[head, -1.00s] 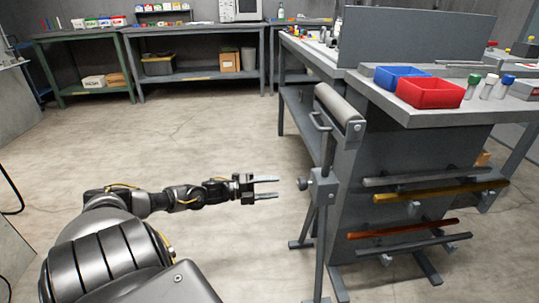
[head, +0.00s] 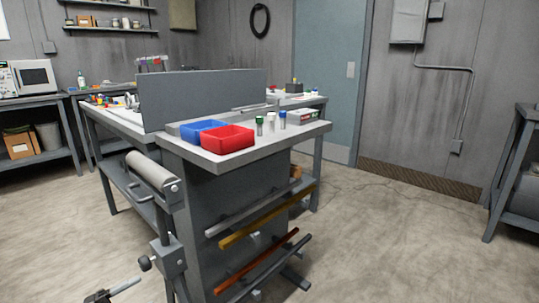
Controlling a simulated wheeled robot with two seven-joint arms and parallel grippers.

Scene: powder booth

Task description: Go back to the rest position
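My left gripper (head: 113,291) shows only in part at the bottom left edge of the head view. One finger points to the right, and the rest is cut off by the frame, so I cannot tell whether it is open or shut. It is low, left of the grey roller stand (head: 170,262). My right gripper is not in view.
A workbench (head: 300,130) carries a red bin (head: 228,139), a blue bin (head: 204,130) and small capped vials (head: 271,122). Floor on the right (head: 400,240) is clear, up to a dark rack (head: 507,190).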

